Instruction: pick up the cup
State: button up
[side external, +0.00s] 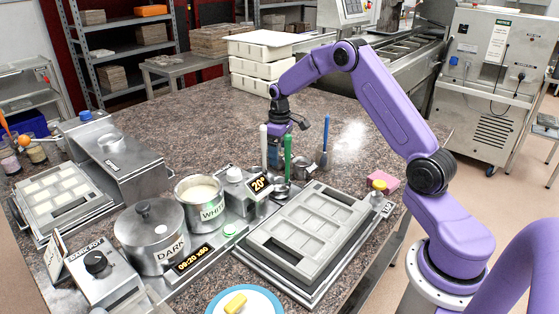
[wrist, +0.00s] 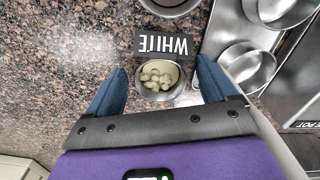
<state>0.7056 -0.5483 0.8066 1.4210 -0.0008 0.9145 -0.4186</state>
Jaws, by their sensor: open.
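A small round metal cup (wrist: 178,93) filled with off-white lumps sits on the speckled counter in the wrist view, just below a dark WHITE label (wrist: 163,43). My gripper (wrist: 162,68) is open and empty, with one blue finger on each side of the cup and visible gaps between. In the side external view my gripper (side external: 274,152) points down over the counter behind the upright tools. The filled cup is not clearly seen there; the tools and my gripper crowd that spot.
Upright tools with white, green (side external: 288,146) and blue handles (side external: 326,135) stand close to my gripper. A grey mould (side external: 282,259), the WHITE pot (side external: 213,211) and the DARK pot (side external: 158,262) are nearer the camera.

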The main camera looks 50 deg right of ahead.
jog(key=shift+f, duration=1.35)
jog(key=c, duration=1)
jog(key=shift+c, duration=0.3)
notch_tip(320, 180, up, 15)
